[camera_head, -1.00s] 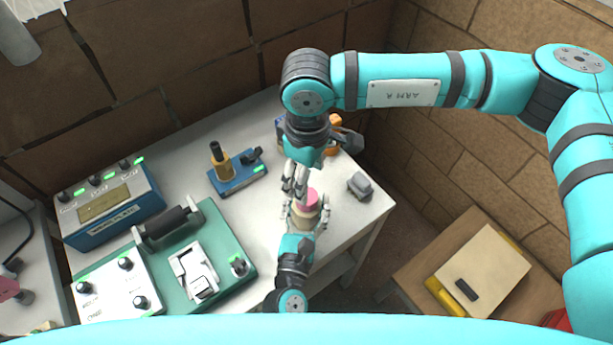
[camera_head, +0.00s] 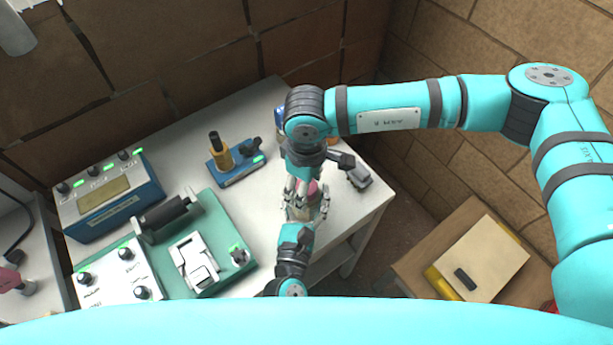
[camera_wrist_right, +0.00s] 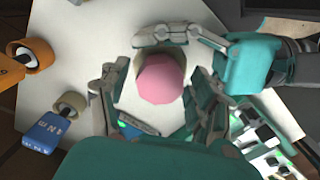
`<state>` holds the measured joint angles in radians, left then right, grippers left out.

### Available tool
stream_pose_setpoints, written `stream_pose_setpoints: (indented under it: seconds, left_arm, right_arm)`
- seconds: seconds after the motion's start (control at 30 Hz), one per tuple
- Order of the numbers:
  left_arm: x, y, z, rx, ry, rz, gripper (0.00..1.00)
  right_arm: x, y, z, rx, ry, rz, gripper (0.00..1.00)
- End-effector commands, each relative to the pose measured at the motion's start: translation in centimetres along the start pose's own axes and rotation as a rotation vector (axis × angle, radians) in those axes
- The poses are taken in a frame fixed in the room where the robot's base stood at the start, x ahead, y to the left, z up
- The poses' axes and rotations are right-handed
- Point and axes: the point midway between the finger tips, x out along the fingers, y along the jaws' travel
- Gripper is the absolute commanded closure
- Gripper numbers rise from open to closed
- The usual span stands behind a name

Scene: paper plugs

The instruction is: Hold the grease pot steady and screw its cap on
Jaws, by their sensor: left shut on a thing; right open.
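The grease pot (camera_head: 297,214) is a pale beige jar, standing near the table's front right edge and mostly hidden by fingers. My left gripper (camera_head: 305,208) is shut around it from the front. The pink faceted cap (camera_head: 313,189) sits on top of the pot; whether its thread is engaged cannot be told. In the right wrist view the cap (camera_wrist_right: 162,78) hides most of the pot's mouth. My right gripper (camera_head: 302,190) is above, pointing down. In the wrist view its open fingers (camera_wrist_right: 156,85) stand on either side of the cap, with gaps showing.
A side table (camera_head: 415,265) is at lower right.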

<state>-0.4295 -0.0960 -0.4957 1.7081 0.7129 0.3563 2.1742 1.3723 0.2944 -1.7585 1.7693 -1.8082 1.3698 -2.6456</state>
Motion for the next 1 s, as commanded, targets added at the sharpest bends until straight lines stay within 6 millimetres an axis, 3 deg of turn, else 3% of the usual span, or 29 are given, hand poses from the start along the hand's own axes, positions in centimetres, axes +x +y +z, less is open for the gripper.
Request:
stream_pose_setpoints:
  seconds: [0.27, 0.7, 0.83, 1.0]
  left_arm:
    - [0.02, 0.00, 0.06, 0.000, -0.001, 0.000, 1.00]
    - [0.02, 0.00, 0.06, 0.000, -0.001, 0.000, 1.00]
    - [0.02, 0.00, 0.06, 0.000, -0.001, 0.000, 1.00]
    - [0.02, 0.00, 0.06, 0.000, -0.001, 0.000, 1.00]
  right_arm:
    - [0.07, 0.01, -0.01, 0.000, 0.000, 0.001, 0.38]
    - [0.05, 0.00, 0.00, 0.000, 0.000, 0.000, 0.95]
    - [0.06, -0.03, 0.00, 0.046, 0.000, 0.000, 0.95]
    - [0.06, -0.03, 0.00, 0.242, 0.001, 0.000, 0.95]
